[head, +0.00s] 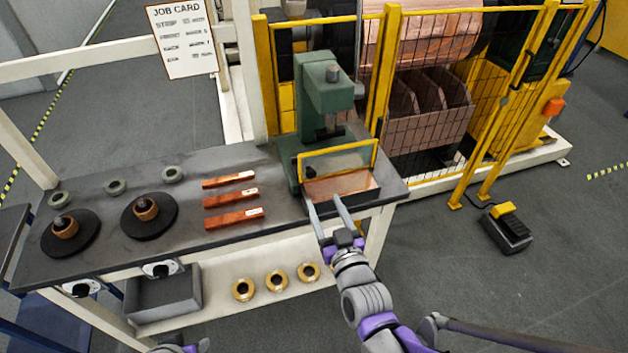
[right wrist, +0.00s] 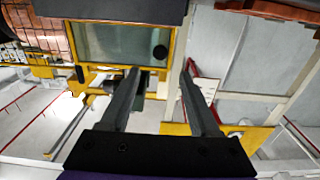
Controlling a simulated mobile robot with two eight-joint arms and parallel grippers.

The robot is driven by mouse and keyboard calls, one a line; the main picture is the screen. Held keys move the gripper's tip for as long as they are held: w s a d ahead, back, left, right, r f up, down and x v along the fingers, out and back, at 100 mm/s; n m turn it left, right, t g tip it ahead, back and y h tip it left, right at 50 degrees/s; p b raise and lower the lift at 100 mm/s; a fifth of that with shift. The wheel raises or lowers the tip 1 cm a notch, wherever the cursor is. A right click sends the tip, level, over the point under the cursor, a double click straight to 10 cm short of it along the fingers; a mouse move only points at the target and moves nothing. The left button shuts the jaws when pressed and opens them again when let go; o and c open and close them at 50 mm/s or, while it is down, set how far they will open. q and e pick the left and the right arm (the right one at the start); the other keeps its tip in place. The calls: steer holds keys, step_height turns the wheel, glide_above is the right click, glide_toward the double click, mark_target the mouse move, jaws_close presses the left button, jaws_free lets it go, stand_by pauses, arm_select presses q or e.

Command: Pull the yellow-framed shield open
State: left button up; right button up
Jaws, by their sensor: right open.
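The yellow-framed shield (head: 338,150) stands at the front of a green press (head: 325,85) on the workbench. Its clear pane sits above a copper-coloured bed in a dark tray. In the right wrist view the shield (right wrist: 115,42) shows a greenish pane with a round black spot near its right edge. My right gripper (head: 322,198) is open and empty, its fingertips near the tray below the shield's lower bar. In the wrist view this gripper (right wrist: 161,68) has its fingers on either side of the frame's right edge; contact cannot be told. My left gripper's fingers are out of view.
Copper bars (head: 231,197), black discs with copper pieces (head: 149,215) and small rings lie on the bench (head: 100,248) to the left. A grey bin (head: 163,298) and brass rings sit on the lower shelf. A yellow mesh fence (head: 430,120) stands behind right; a foot pedal (head: 505,228) is on the floor.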

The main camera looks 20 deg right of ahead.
mark_target(312, 175)
steer(key=w, duration=0.8)
steer(key=shift+w+a, duration=0.15)
steer(key=shift+w, duration=0.25)
jaws_close()
stand_by(0.9)
